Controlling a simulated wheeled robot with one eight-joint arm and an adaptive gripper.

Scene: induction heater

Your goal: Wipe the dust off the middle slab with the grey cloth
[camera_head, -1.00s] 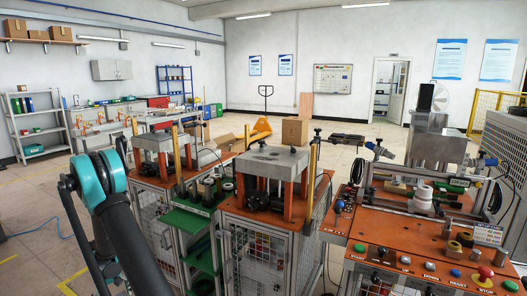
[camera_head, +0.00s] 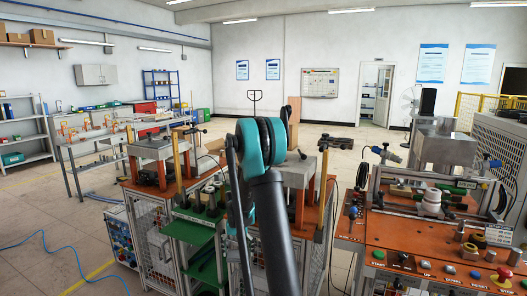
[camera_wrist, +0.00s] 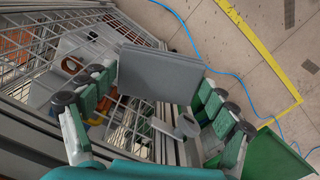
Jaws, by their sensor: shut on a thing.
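My gripper (camera_wrist: 158,97) shows in the wrist view, its green-padded fingers closed about a flat grey cloth (camera_wrist: 163,74). The cloth hangs in front of a wire-mesh cabinet and above the floor. In the head view my arm's teal joint stands in front of the middle station, and the gripper itself is not seen there. The middle slab (camera_head: 297,176) is a grey block on orange posts, partly hidden behind my arm. I cannot make out dust on it.
A second grey slab (camera_head: 152,149) on orange posts stands to the left. Green shelves (camera_head: 194,226) sit between the two stations. An orange control bench (camera_head: 425,245) with buttons is at the right. A blue cable (camera_head: 75,252) lies on open floor at left.

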